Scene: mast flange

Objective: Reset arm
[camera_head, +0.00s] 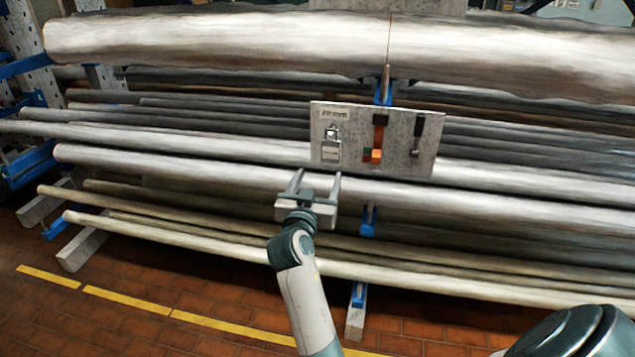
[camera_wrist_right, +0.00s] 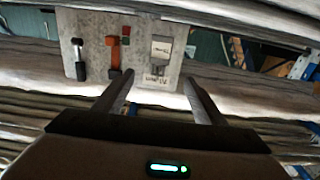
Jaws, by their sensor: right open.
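My right gripper (camera_head: 317,183) is open and empty, with its two fingers apart just below and in front of a grey panel (camera_head: 353,165). In the right wrist view the fingers (camera_wrist_right: 158,98) point toward the panel (camera_wrist_right: 137,50), which appears upside down there. The panel carries a padlock-like item (camera_head: 331,150) at left, an orange-handled lever (camera_head: 377,155) with a green part in the middle, and a black-handled lever (camera_head: 416,150) at right. The fingers look apart from all of these. My left gripper is not in view.
Long metal pipes (camera_head: 180,165) lie stacked on a rack with blue supports (camera_head: 368,222) behind the panel. A large pipe (camera_head: 220,40) runs above. A yellow line (camera_head: 130,300) marks the open brown tiled floor in front.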

